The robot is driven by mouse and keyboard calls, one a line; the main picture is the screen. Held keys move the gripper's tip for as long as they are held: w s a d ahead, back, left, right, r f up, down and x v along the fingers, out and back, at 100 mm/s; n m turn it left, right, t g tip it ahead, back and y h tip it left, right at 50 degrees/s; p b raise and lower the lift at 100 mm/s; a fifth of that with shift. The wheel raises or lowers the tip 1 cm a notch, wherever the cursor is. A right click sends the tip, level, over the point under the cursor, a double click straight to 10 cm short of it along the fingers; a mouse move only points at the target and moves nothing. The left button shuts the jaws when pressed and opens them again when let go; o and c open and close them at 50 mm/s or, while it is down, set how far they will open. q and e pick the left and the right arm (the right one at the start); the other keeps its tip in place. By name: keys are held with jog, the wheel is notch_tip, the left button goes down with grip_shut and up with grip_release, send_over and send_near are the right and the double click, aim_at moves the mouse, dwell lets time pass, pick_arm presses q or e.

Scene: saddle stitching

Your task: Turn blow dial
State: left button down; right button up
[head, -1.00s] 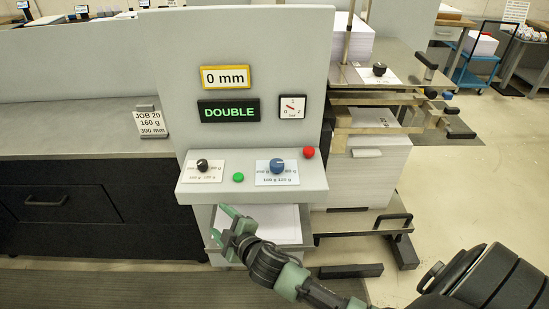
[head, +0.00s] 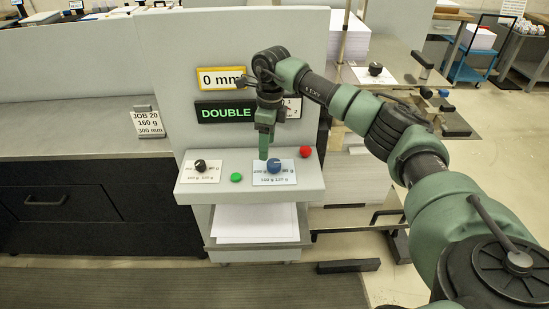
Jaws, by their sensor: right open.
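A blue dial (head: 274,166) sits on a pale blue labelled card (head: 288,181) on the machine's sloped control ledge. A black dial (head: 200,166) sits on a white card to its left. The lettering is too small to tell which one is marked blow. My right gripper (head: 264,154) points down just above and slightly left of the blue dial, apart from it as far as I can see. It is open and empty, though the gap between its fingers is hard to see from here. My left gripper is out of view.
A green button (head: 236,177) lies between the dials and a red button (head: 305,151) to the right. A paper tray (head: 303,229) is below.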

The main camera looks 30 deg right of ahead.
aim_at(274, 162)
jog(key=shift+s+d+r+h, duration=0.15)
jog(key=shift+d+r+h, duration=0.05)
jog(key=shift+d, duration=0.3)
jog(key=shift+s+d+r+h, duration=0.1)
jog(key=shift+d+r+h, duration=0.1)
jog(key=shift+d, duration=0.25)
jog(key=shift+d+f, duration=0.15)
notch_tip(274, 162, down, 6)
jog(key=shift+f+p, duration=0.1)
jog(key=shift+p, duration=1.15)
jog(key=shift+f, duration=0.55)
jog(key=shift+c, duration=0.2)
grip_shut()
